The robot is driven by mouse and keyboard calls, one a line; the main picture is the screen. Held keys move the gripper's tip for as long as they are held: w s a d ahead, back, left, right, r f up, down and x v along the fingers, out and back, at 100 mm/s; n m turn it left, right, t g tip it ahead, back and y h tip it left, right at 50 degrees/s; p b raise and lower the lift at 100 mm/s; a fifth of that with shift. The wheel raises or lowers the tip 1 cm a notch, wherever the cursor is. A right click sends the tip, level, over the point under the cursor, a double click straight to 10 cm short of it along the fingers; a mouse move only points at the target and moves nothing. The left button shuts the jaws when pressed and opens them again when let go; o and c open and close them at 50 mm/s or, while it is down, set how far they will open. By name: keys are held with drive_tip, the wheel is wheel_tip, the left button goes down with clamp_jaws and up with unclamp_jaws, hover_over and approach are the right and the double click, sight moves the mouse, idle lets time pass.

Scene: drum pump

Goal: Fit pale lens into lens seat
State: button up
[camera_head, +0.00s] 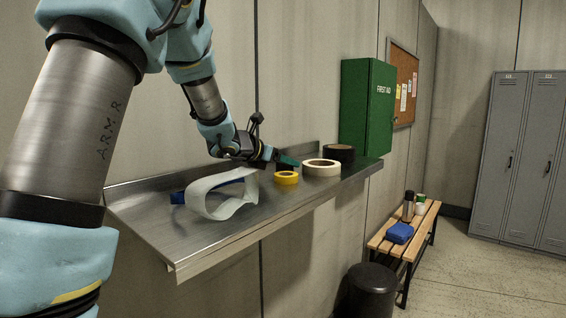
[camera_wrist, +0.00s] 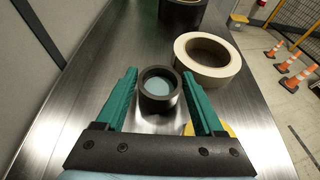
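My gripper (camera_head: 288,161) is low over the metal shelf, beside the tape rolls. In the wrist view its two green fingers (camera_wrist: 160,76) are spread, one on each side of a short dark ring (camera_wrist: 160,104). A pale bluish round face (camera_wrist: 160,85) shows inside the ring; it looks like the pale lens, but I cannot tell whether the ring is its rim or a separate seat. Narrow gaps seem to show between ring and fingers. The ring is not clear in the head view. I cannot identify the lens seat for certain.
The shelf (camera_head: 180,240) holds a white curved band (camera_head: 215,207) with a blue part, a yellow roll (camera_head: 286,179), a cream roll (camera_head: 321,169) and a black roll (camera_head: 340,151). The cream roll (camera_wrist: 207,76) is close right of my fingers. A green first-aid cabinet (camera_head: 367,105) stands behind.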

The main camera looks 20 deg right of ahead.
drive_tip(key=o, duration=0.3)
drive_tip(key=shift+o, duration=0.2)
drive_tip(key=shift+r, duration=0.15)
